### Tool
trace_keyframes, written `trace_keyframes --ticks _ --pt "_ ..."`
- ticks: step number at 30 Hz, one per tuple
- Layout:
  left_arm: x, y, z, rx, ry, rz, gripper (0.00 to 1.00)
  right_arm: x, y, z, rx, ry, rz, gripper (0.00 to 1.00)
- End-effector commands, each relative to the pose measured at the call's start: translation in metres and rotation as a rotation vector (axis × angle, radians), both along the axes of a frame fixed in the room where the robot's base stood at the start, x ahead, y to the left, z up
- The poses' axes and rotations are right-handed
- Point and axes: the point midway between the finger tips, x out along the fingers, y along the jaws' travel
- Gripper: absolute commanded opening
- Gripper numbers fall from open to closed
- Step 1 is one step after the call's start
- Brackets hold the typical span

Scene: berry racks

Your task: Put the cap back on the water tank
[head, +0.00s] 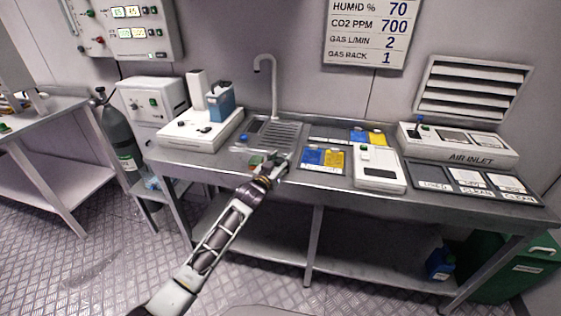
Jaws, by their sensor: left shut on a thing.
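A blue, box-shaped tank (221,104), which looks like the water tank, stands upright on a white machine (199,132) at the back left of the steel bench. Its top is dark, and I cannot make out the opening. My left gripper (271,163) is over the front of the bench, just before the sink, to the right of and nearer than the tank. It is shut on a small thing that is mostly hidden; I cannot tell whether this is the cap. My right gripper is not in view.
A tall tap (272,85) rises behind the drainer (275,134). Right of my gripper lie a blue and yellow tray (322,171), a white device (379,168) and labelled mats (470,182). A gas cylinder (121,135) stands left of the bench (306,188).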

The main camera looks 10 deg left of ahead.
Motion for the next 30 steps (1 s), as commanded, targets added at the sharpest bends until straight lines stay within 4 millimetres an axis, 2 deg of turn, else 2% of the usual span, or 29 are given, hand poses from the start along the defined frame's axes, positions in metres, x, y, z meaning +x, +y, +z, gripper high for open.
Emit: trace_keyframes --ticks 2,3,7,21,30 --pt "0.0 0.0 -0.002 0.0 0.001 0.0 0.28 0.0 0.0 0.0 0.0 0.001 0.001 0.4" --pt "0.0 0.0 -0.002 0.0 0.0 0.0 0.45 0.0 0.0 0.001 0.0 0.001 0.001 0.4" --pt "0.0 0.0 -0.002 0.0 0.001 0.0 0.62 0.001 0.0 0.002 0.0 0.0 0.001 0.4" --pt "-0.001 0.0 0.001 0.001 0.001 0.0 0.63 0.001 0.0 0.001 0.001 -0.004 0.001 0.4" --pt "-0.016 0.004 0.001 -0.001 0.001 0.001 0.63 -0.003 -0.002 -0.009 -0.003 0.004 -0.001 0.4"
